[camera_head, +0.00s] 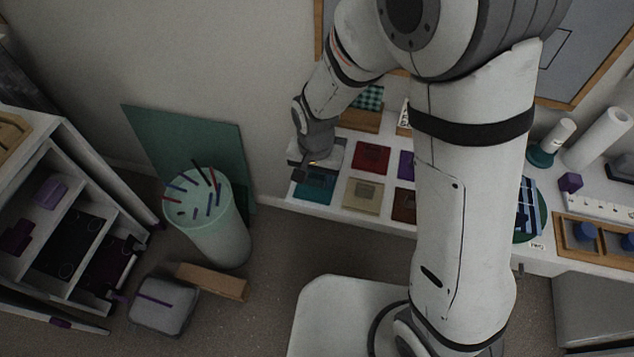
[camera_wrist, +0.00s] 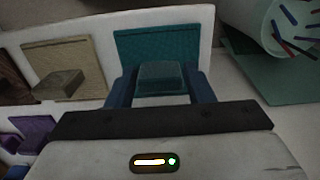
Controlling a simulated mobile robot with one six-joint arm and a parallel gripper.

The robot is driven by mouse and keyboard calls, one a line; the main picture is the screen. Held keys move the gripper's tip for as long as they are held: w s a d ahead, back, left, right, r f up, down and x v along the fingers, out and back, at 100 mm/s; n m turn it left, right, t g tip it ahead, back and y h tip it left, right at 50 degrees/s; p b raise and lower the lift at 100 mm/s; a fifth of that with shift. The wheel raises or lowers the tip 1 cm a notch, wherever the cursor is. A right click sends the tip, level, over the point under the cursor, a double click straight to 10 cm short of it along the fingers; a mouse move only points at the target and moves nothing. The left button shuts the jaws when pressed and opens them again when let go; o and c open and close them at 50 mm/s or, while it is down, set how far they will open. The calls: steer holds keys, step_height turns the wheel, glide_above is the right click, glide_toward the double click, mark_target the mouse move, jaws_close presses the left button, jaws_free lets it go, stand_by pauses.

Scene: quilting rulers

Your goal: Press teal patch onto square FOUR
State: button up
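The teal patch (camera_wrist: 161,76) is a small block between my gripper's two blue fingers (camera_wrist: 161,90) in the wrist view. Both fingers appear to touch its sides, so the gripper looks shut on it. Just beyond it is a flat teal square (camera_wrist: 150,42) on the white table. In the head view my gripper (camera_head: 314,172) is over the left end of the table, above the teal square (camera_head: 313,190), and hides part of it. I cannot read a number on any square, and cannot tell whether the patch touches the teal square.
Beside the teal square lie a beige square (camera_head: 362,197) with a beige block, a red square (camera_head: 371,158), and brown (camera_head: 404,204) and purple (camera_head: 406,165) ones partly behind my arm. A bin of rods (camera_head: 222,225) and a green board (camera_head: 188,141) stand left of the table.

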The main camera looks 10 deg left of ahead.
mark_target(316, 175)
steer(key=c, duration=0.6)
steer(key=shift+c, duration=0.2)
step_height(316, 175, up, 10)
steer(key=shift+r, duration=0.1)
